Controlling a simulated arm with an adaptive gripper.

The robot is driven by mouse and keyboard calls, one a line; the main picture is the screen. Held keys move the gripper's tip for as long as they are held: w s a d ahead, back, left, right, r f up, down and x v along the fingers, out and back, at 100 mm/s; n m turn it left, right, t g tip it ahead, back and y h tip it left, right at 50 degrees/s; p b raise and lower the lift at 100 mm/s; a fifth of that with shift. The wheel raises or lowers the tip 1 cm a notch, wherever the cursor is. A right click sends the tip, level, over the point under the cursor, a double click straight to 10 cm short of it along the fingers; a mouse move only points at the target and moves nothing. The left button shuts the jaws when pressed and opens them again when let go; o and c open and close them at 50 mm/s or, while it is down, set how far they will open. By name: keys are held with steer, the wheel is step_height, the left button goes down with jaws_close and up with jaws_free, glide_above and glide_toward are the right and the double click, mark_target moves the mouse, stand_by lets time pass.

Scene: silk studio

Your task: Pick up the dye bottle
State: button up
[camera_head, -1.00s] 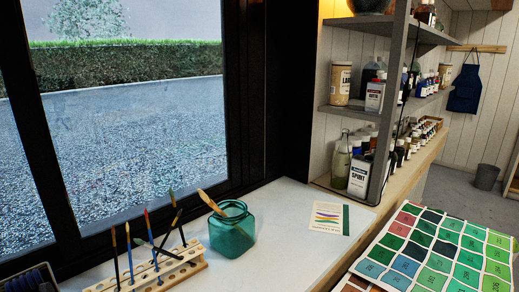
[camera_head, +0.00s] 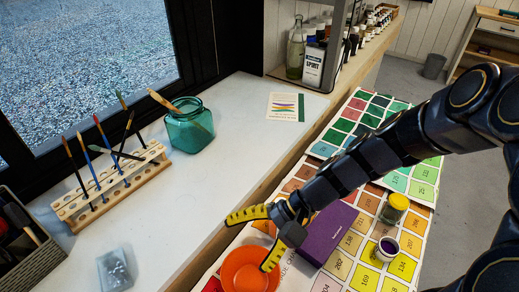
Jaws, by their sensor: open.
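My gripper (camera_head: 249,243) has yellow fingers spread apart, with nothing between them. It hangs over the orange bowl (camera_head: 243,277) at the front of the colour chart, next to the white counter's edge. A small bottle with a yellow cap (camera_head: 397,202) stands on the chart, to the right of my gripper and beyond the purple box. A small white pot with dark purple contents (camera_head: 387,248) stands just in front of it. I cannot tell for certain which one is the dye bottle. My arm reaches in from the right and hides part of the chart.
A purple box (camera_head: 327,232) lies between my gripper and the yellow-capped bottle. The colour chart (camera_head: 425,190) covers the lower table. On the white counter (camera_head: 225,105) stand a teal jar (camera_head: 190,130) and a brush rack (camera_head: 115,180). Shelf bottles (camera_head: 313,67) stand at the back.

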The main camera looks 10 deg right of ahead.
steer(key=w+d+f+m+t, duration=0.3)
steer(key=d+f+m+t, duration=0.1)
steer(key=d+m, duration=0.1)
steer(key=w+d+f+m+t, duration=0.3)
steer(key=w+d+f+m, duration=0.1)
steer(key=m, duration=0.3)
steer(key=w+d+f+m+t, duration=0.3)
steer(key=d+f+m+t, duration=0.1)
steer(key=d+m, duration=0.2)
steer(key=shift+w+d+f+t+y, duration=0.1)
steer(key=shift+w+f+t+y, duration=0.15)
steer(key=shift+w+t+y, duration=0.1)
steer(key=shift+w+f, duration=0.1)
steer(key=shift+f, duration=0.1)
steer(key=shift+r+x, duration=0.2)
steer(key=shift+x, duration=1.65)
steer(key=shift+r+x, duration=0.15)
steer(key=shift+x, duration=1.75)
steer(key=shift+w, duration=0.1)
jaws_close()
